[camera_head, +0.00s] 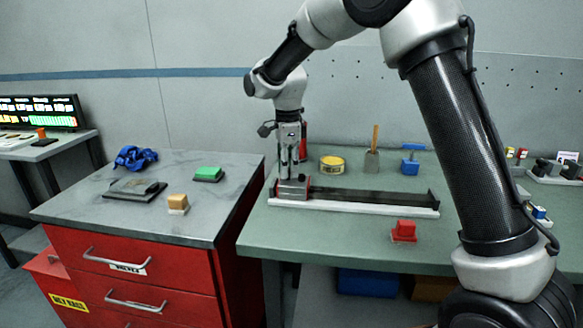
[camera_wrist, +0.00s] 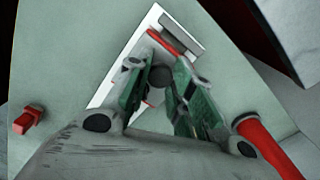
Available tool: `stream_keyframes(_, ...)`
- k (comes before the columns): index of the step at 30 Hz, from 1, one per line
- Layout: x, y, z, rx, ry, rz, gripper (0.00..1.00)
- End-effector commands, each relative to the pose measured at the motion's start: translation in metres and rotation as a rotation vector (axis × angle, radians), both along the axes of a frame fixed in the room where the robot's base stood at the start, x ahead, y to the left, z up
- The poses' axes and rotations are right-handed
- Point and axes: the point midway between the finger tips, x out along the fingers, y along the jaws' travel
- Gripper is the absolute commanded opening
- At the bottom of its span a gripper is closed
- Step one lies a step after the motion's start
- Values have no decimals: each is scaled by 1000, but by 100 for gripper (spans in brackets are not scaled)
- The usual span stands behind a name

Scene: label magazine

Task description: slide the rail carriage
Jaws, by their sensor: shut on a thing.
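The rail carriage (camera_head: 292,187) is a grey block with a small red part, at the left end of a long dark rail (camera_head: 370,196) on a pale base. My gripper (camera_head: 291,170) points down over the carriage, its fingers closed on the carriage's upper part. In the wrist view my gripper (camera_wrist: 162,72) has its two green-sided fingers around a dark round knob (camera_wrist: 160,77). The fingers hide much of the carriage there, and the pale base (camera_wrist: 140,50) shows beyond them.
A red block (camera_head: 404,231) stands in front of the rail. A yellow tin (camera_head: 332,163), a holder with a wooden handle (camera_head: 372,160) and a blue item (camera_head: 411,166) stand behind it. A red cylinder (camera_head: 304,140) is behind my gripper. The rail right of the carriage looks clear.

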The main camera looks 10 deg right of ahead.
Motion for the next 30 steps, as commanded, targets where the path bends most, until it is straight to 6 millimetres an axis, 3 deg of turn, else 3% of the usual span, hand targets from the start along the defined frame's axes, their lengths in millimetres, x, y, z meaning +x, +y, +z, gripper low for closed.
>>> stream_keyframes(4,1,1,1,2,-4,1,0)
stream_keyframes(5,1,1,1,3,-5,1,26)
stream_keyframes(8,1,0,1,1,-4,1,44)
stream_keyframes(20,1,0,6,1,-3,1,46)
stream_keyframes(30,1,0,75,3,-6,1,46)
